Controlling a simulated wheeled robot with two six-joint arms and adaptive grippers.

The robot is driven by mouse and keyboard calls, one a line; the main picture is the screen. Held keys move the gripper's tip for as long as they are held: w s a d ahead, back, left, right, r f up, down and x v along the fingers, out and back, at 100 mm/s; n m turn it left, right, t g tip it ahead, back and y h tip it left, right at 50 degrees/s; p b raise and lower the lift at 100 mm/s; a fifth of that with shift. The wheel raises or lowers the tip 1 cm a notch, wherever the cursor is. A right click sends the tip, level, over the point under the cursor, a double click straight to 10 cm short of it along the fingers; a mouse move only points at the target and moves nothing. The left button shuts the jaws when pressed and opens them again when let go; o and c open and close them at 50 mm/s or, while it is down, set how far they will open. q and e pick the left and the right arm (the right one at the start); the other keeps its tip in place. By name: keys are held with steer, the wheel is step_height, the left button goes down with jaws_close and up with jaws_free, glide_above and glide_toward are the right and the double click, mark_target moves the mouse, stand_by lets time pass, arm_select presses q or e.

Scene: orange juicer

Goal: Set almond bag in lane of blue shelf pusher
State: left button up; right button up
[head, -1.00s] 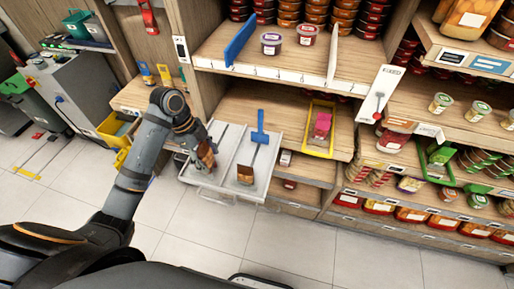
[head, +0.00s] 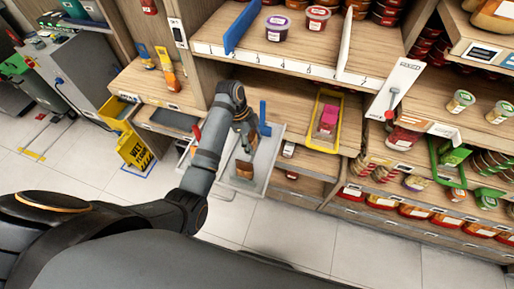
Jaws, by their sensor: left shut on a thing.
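My left gripper (head: 247,143) is over the pale pull-out tray (head: 268,160) under the shelf, in front of the blue shelf pusher (head: 264,113). It is shut on a small brown bag, which I take to be the almond bag; my fingers largely hide it. Another brown packet (head: 243,169) shows just below the gripper, at the front of the blue pusher's lane. I cannot tell whether the held bag touches the tray or that packet. My left arm covers much of the tray's left side. My right gripper is not in view.
A red upright piece (head: 196,133) shows left of my arm. A yellow-rimmed tray (head: 322,144) with a pink item (head: 329,118) lies to the right. Two tubs (head: 277,27) stand on the upper shelf beside a blue divider (head: 241,28). A yellow wet-floor sign (head: 134,150) stands left.

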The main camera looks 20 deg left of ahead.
arm_select(q)
steer(key=shift+w+d+f, duration=0.1)
steer(key=shift+d+f, duration=0.1)
steer(key=shift+f, duration=0.25)
steer(key=shift+w+d+f+p, duration=0.15)
steer(key=shift+d+f+p, duration=0.2)
steer(key=shift+f, duration=0.2)
step_height(320, 180, down, 2)
steer(key=shift+f+p, duration=0.2)
steer(key=shift+p, duration=0.2)
steer(key=shift+f, duration=0.15)
steer(key=o, duration=1.2)
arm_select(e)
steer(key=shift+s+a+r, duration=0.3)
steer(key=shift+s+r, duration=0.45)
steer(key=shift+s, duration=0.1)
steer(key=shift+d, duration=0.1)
